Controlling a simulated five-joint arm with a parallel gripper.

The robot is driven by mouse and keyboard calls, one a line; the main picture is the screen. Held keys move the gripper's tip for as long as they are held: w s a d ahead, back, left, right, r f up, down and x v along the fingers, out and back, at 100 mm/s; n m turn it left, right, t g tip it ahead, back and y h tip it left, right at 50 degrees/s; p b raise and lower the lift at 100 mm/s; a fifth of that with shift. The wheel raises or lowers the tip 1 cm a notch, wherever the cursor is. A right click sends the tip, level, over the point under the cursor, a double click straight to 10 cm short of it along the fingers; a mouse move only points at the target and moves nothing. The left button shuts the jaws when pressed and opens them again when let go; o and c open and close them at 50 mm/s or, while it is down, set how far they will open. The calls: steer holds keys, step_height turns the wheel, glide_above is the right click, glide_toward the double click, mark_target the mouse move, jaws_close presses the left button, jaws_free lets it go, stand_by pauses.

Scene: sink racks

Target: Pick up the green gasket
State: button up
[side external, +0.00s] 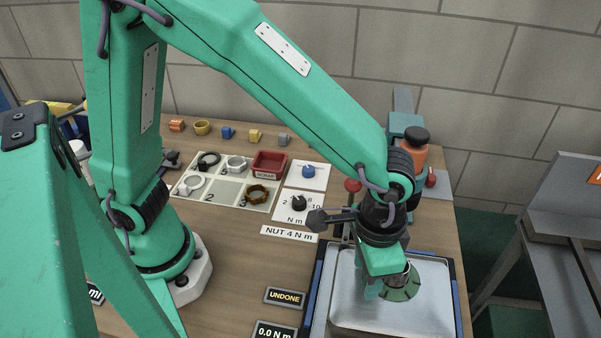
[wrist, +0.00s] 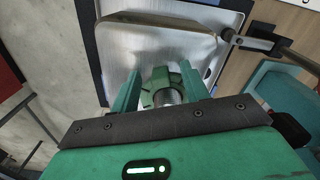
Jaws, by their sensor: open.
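A green ring-shaped part (side external: 402,288), which looks like the green gasket, sits over the metal tray (side external: 415,318) below my wrist. It also shows in the wrist view (wrist: 157,85), with a threaded metal piece (wrist: 167,97) at its middle. I cannot tell whether the ring is around that piece or only in line with it. My gripper (wrist: 159,76) is open, with one finger on each side of the green ring. In the side view my gripper (side external: 388,283) points down over the tray and partly hides the ring. Contact with the fingers cannot be told.
A black dial (side external: 299,203) and display plates (side external: 285,297) are left of the tray. An orange-and-black object (side external: 415,148) stands behind my wrist.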

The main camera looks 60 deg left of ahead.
stand_by(0.3)
jaws_close()
steer(key=shift+r, duration=0.1)
steer(key=shift+r, duration=0.7)
steer(key=r, duration=0.1)
steer(key=s+r, duration=0.1)
steer(key=r, duration=0.1)
steer(key=shift+d+r, duration=0.1)
steer(key=shift+d, duration=0.05)
steer(key=s+d+r, duration=0.2)
steer(key=s+r, duration=0.4)
steer(key=s, duration=0.4)
steer(key=shift+s+d+r, duration=0.15)
steer(key=shift+s+d, duration=0.05)
steer(key=shift+d, duration=0.1)
